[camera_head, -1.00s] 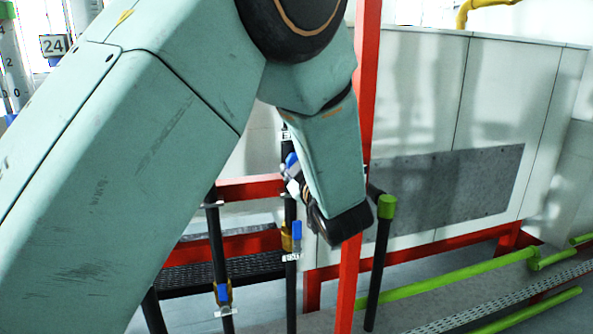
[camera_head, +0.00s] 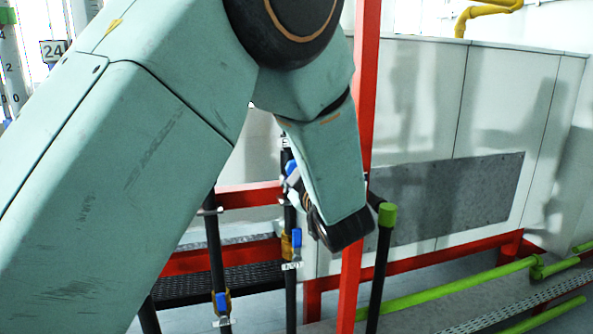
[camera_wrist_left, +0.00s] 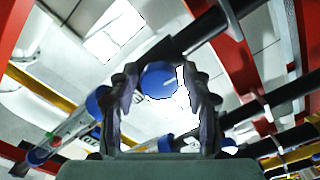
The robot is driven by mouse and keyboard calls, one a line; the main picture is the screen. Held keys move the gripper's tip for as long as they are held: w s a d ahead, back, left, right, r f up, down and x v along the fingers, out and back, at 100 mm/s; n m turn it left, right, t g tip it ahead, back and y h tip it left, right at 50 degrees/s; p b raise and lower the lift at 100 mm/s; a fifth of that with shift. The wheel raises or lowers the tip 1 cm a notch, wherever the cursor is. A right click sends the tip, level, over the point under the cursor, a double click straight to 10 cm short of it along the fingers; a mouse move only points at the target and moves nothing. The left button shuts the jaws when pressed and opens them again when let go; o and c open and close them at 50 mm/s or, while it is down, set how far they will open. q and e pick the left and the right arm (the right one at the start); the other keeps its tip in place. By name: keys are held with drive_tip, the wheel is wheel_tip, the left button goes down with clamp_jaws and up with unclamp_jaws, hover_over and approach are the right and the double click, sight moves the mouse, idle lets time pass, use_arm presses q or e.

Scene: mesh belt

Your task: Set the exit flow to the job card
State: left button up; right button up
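In the head view, my left arm comes in from the left. Its end, before the black pipes, hides most of the left gripper. In the left wrist view, the left gripper (camera_wrist_left: 158,72) has its two fingers apart, with a round blue part (camera_wrist_left: 159,80) showing between them. Gaps show beside it; I cannot tell how deep it lies. In the head view, blue valve handles show on the black pipes: an upper one (camera_head: 292,171), a middle one (camera_head: 297,237) and a lower left one (camera_head: 221,301). No job card is readable. My right gripper is out of view.
A red post (camera_head: 365,95) stands right beside the arm's end. A black pipe with a green cap (camera_head: 387,214) is just right of it. A pale panelled casing (camera_head: 420,100) stands behind. Green pipes (camera_head: 450,283) run low right. A tag reading 24 (camera_head: 53,52) is upper left.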

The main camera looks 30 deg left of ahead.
use_arm(q)
drive_tip(key=shift+o, duration=0.8)
drive_tip(key=shift+s+r, duration=0.1)
drive_tip(key=shift+r, duration=0.05)
